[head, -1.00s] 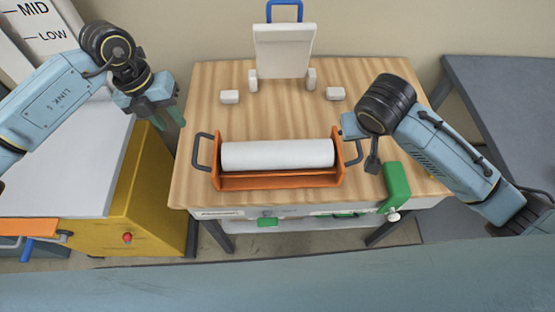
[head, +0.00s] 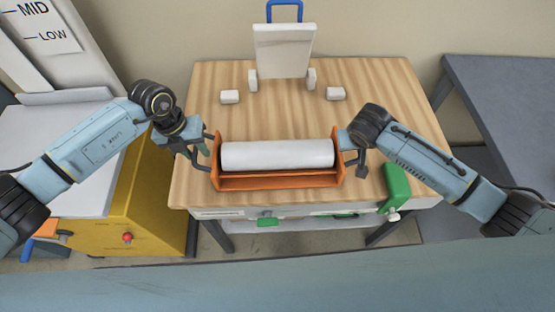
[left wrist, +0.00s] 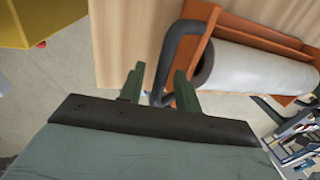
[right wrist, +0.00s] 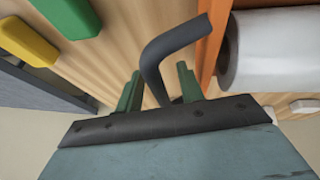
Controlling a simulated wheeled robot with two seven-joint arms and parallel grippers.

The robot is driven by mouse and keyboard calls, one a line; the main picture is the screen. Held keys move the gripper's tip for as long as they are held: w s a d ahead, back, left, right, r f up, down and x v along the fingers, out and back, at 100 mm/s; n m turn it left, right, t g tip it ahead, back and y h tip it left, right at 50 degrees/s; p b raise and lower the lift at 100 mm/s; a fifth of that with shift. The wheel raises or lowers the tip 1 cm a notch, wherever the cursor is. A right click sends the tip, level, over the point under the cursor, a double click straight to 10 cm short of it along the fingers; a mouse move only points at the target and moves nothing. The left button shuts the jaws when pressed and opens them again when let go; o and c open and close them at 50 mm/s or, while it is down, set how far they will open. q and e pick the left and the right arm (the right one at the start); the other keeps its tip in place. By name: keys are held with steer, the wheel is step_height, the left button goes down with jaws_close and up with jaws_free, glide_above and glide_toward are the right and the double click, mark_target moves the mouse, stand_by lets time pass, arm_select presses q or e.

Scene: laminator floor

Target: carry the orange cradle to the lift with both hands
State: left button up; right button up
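The orange cradle (head: 280,181) holds a white roll (head: 278,154) and sits near the front of the wooden table, with a dark handle at each end. My left gripper (head: 201,153) is at its left handle. In the left wrist view the fingers (left wrist: 160,85) are apart with the left handle (left wrist: 172,60) reaching between them. My right gripper (head: 355,162) is at the right handle. In the right wrist view the fingers (right wrist: 158,88) are apart, with the right handle (right wrist: 160,55) between them. The yellow unit (head: 150,210) at the left, beside the MID and LOW marks, looks like the lift.
The wooden table (head: 210,120) carries small white blocks (head: 335,93) and a white upright plate (head: 284,50) with a blue handle at the back. A green part (head: 396,183) is at the front right corner. A grey table (head: 500,95) stands at the right.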

arm_select(q)
steer(key=shift+f, duration=0.25)
arm_select(e)
steer(key=shift+w+f, duration=0.1)
steer(key=shift+f, duration=0.15)
arm_select(q)
steer(key=shift+c, duration=0.2)
arm_select(e)
steer(key=shift+c, duration=0.4)
arm_select(q)
jaws_close()
arm_select(e)
steer(key=c, duration=0.7)
jaws_close()
arm_select(q)
steer(key=shift+r, duration=0.1)
arm_select(e)
steer(key=shift+r, duration=0.1)
